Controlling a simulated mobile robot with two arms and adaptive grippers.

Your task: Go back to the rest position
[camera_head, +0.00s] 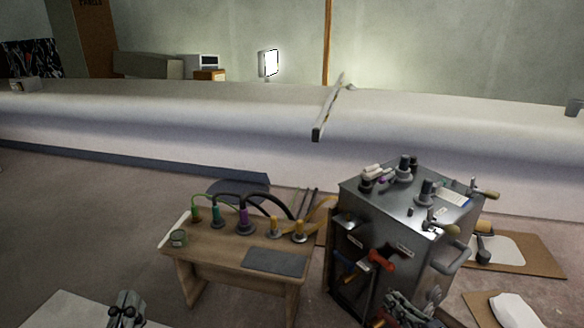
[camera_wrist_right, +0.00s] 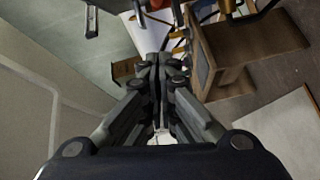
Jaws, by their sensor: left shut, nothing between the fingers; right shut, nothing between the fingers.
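My left gripper (camera_head: 127,308) shows at the bottom left of the head view, in front of the wooden bench and beside a pale flat surface. It is shut and empty. My right gripper (camera_head: 408,308) shows at the bottom edge of the head view, in front of the lower part of the metal cabinet (camera_head: 375,218). In the right wrist view my right gripper (camera_wrist_right: 161,62) has its fingers together with nothing between them. Both arms are mostly out of the head view.
A small wooden bench (camera_head: 215,250) holds several connectors with cables and a dark mat (camera_head: 276,261). The cabinet carries handles, fittings and tools. A long white hull (camera_head: 210,125) spans the back. Boards with white pieces lie right of the cabinet. Floor left of the bench is clear.

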